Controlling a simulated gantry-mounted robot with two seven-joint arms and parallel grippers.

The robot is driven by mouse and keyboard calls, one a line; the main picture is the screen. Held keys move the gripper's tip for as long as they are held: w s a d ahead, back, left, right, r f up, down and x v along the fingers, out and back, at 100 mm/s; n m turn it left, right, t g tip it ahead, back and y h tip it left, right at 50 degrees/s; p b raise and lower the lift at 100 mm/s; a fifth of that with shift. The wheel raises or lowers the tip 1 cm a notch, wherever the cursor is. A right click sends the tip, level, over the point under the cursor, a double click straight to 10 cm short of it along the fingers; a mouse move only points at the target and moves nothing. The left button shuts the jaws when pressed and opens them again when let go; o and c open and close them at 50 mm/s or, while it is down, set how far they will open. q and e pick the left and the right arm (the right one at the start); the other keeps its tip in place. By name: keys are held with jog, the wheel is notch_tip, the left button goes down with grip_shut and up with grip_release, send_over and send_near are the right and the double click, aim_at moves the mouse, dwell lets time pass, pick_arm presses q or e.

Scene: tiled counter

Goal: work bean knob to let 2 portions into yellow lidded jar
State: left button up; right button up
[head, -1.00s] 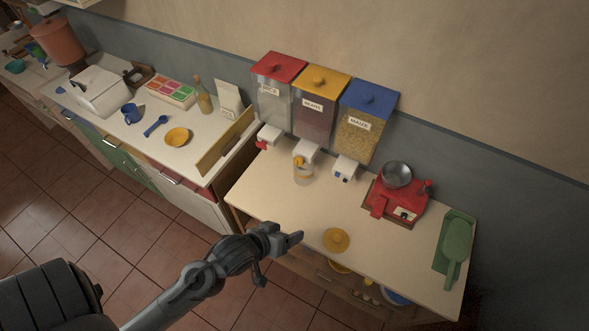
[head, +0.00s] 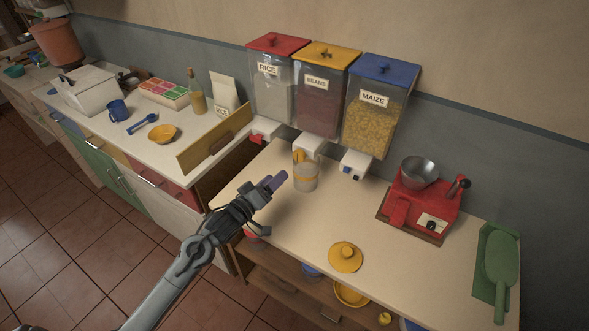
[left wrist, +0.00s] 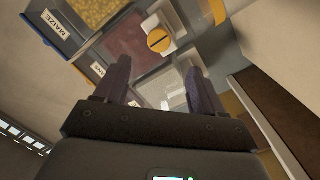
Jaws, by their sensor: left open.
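The bean dispenser (head: 325,112) has a yellow lid and a BEANS label and holds dark red beans. Its yellow knob (head: 298,157) is on the white spout, partly behind the jar's top; the knob shows in the left wrist view as a yellow disc with a dark slot (left wrist: 159,40). A clear jar with a yellow band (head: 306,178) stands under the spout, its lid off. A yellow lid with a round grip (head: 345,258) lies on the counter near the front edge. My left gripper (head: 276,181) is open, left of the jar, apart from knob and jar.
The rice dispenser (head: 272,85) and the maize dispenser (head: 374,120) flank the beans. A wooden divider (head: 215,140) rises at the left. The middle of the counter is clear.

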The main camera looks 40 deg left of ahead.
aim_at(298, 158)
pick_arm(q)
jog(key=w, duration=1)
jog(key=shift+w+a, duration=0.2)
jog(key=shift+w, duration=0.1)
jog(key=shift+c, duration=0.3)
jog(key=c, duration=1)
